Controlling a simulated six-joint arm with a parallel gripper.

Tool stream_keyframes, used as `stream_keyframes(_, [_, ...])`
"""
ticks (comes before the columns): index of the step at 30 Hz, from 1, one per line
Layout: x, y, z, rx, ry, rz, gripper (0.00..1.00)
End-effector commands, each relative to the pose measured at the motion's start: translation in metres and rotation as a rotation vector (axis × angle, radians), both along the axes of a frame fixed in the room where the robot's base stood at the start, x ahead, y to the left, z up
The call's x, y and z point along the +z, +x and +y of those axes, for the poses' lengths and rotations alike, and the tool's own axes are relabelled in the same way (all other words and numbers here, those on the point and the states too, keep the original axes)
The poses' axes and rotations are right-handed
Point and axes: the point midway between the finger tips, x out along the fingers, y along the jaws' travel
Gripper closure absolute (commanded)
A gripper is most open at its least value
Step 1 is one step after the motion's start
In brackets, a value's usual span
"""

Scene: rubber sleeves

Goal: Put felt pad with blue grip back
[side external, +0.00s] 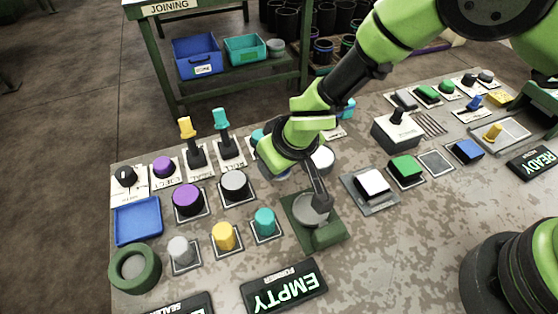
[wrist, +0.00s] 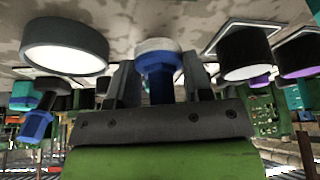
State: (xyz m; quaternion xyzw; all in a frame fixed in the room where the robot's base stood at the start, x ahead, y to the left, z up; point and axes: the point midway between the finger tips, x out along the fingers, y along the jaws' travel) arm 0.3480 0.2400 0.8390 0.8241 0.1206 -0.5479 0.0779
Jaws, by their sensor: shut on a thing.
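In the wrist view my gripper (wrist: 161,88) is shut on the blue grip (wrist: 157,88) of the felt pad, with one dark finger on each side. The pad's pale grey round face (wrist: 158,44) shows at the end of the grip. In the side view my gripper (side external: 318,196) points down at a round grey top (side external: 309,213) in a green square block (side external: 327,238). The blue grip is not clearly visible there. I cannot tell whether this grey top is the pad or part of the block, or whether the pad touches anything.
An "EMPTY" former sign (side external: 284,293) stands in front of the block. Yellow (side external: 225,237) and teal (side external: 265,222) knobs are to its left, and a white square button (side external: 372,183) is to its right. A blue tray (side external: 138,221) and green ring (side external: 135,268) are at the far left.

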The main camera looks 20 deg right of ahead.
Motion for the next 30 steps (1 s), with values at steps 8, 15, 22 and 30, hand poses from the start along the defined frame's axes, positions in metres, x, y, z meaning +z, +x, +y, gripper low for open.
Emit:
stream_keyframes(8, [-0.006, 0.0, 0.0, 0.0, 0.001, 0.0, 0.76])
stream_keyframes(15, [-0.009, 0.0, 0.0, -0.001, 0.001, 0.0, 0.43])
stream_keyframes(22, [-0.008, 0.0, 0.0, -0.001, 0.0, 0.0, 0.43])
stream_keyframes(30, [0.012, -0.006, -0.001, 0.001, 0.002, -0.001, 0.43])
